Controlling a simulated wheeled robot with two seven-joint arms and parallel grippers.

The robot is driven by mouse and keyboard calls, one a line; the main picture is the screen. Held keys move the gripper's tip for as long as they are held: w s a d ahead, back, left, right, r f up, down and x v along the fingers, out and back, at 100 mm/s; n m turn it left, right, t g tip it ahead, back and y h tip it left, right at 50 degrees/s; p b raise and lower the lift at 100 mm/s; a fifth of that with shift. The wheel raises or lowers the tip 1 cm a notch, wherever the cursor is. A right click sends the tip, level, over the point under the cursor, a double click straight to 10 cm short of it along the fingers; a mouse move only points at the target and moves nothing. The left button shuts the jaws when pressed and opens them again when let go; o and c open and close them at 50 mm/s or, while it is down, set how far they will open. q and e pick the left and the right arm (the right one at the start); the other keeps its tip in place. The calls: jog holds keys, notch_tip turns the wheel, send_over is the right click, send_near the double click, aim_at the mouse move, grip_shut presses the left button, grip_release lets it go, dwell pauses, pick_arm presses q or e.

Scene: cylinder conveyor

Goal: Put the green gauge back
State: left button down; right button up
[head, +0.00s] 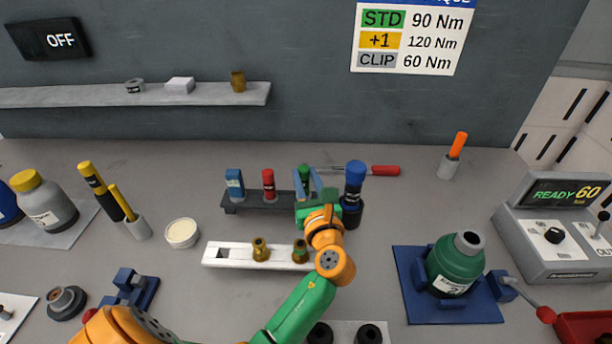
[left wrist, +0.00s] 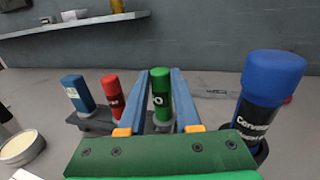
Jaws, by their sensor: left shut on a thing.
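The green gauge (head: 304,174) is upright at the right end of the dark gauge rack (head: 262,207). My left gripper (head: 308,184) is shut on it; in the left wrist view the gauge (left wrist: 161,92) stands between the two blue fingers (left wrist: 162,98). Whether its foot is seated in the rack or just above it is hidden by the gripper. A blue gauge (head: 235,183) and a red gauge (head: 268,184) stand upright in the rack to its left. My right gripper is not in view.
A blue-capped dark bottle (head: 354,190) stands close to the right of my left gripper. A red-handled screwdriver (head: 383,171) lies behind. A white block (head: 232,255) with brass fittings is in front of the rack. A green cylinder (head: 454,264) sits on a blue plate at right.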

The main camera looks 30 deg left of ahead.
pick_arm(q)
jog(key=shift+f+b, duration=0.35)
jog(key=shift+f, duration=0.3)
jog(key=c, duration=0.5)
grip_release()
notch_tip(320, 180, up, 6)
jog(key=p, duration=0.7)
